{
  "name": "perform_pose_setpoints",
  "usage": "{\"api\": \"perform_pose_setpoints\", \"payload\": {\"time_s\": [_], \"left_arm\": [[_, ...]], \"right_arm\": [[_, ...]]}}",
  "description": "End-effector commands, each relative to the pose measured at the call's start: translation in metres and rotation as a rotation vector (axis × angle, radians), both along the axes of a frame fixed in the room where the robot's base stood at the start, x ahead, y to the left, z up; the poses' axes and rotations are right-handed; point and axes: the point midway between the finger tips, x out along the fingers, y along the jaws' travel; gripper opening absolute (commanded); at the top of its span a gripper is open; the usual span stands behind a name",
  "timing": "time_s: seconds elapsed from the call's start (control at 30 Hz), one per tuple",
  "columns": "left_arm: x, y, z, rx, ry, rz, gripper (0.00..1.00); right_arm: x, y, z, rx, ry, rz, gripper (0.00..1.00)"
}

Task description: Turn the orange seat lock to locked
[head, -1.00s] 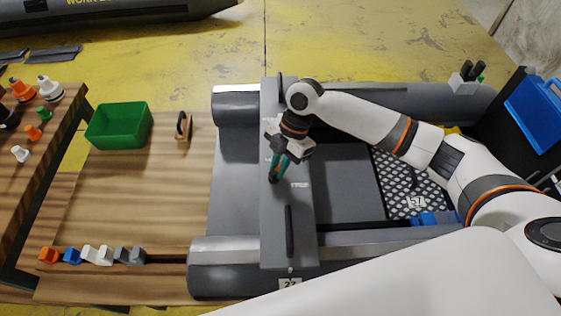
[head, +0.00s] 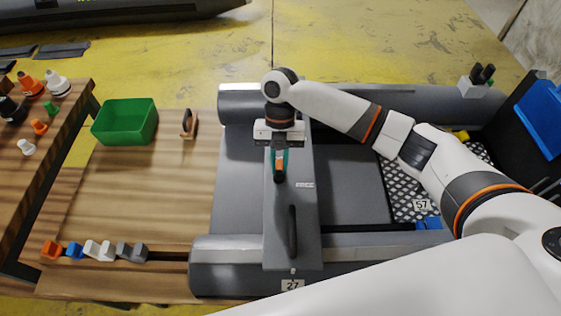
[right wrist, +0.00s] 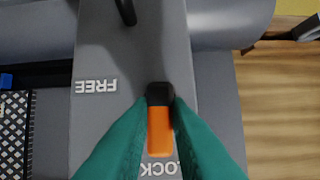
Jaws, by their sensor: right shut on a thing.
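The orange seat lock (right wrist: 159,130) is an orange lever with a black end, on the grey seat board (head: 291,225) across the boat. My right gripper (head: 279,168) is shut on it, its teal fingers on both sides of the lever in the right wrist view (right wrist: 159,112). The lever runs along the board, its orange part pointing toward the LOCK lettering (right wrist: 160,169), which the fingers partly cover. The FREE lettering (right wrist: 97,86) is off to the side of the black end. My left gripper is not in view.
A black handle (head: 292,232) stands on the same board. A green bin (head: 125,122), a small wooden-based piece (head: 188,123) and a row of coloured blocks (head: 98,250) are on the wooden table to the left. The table's middle is clear.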

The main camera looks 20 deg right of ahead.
Motion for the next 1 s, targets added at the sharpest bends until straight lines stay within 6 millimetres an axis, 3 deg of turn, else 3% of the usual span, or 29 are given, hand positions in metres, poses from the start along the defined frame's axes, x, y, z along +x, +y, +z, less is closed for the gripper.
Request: {"api": "perform_pose_setpoints", "payload": {"time_s": [0.7,0.73,0.83,1.0], "left_arm": [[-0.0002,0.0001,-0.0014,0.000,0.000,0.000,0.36],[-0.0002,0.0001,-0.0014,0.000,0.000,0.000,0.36],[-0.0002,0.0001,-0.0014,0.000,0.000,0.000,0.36],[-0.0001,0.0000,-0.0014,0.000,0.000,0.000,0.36]], "right_arm": [[0.0011,0.0012,0.0007,0.001,-0.003,0.072,0.00],[0.0011,0.0012,0.0008,0.001,-0.003,0.072,0.21],[0.0010,0.0012,0.0006,0.000,-0.003,0.071,0.38],[0.0008,0.0012,0.0003,0.000,-0.002,0.070,0.38]]}}
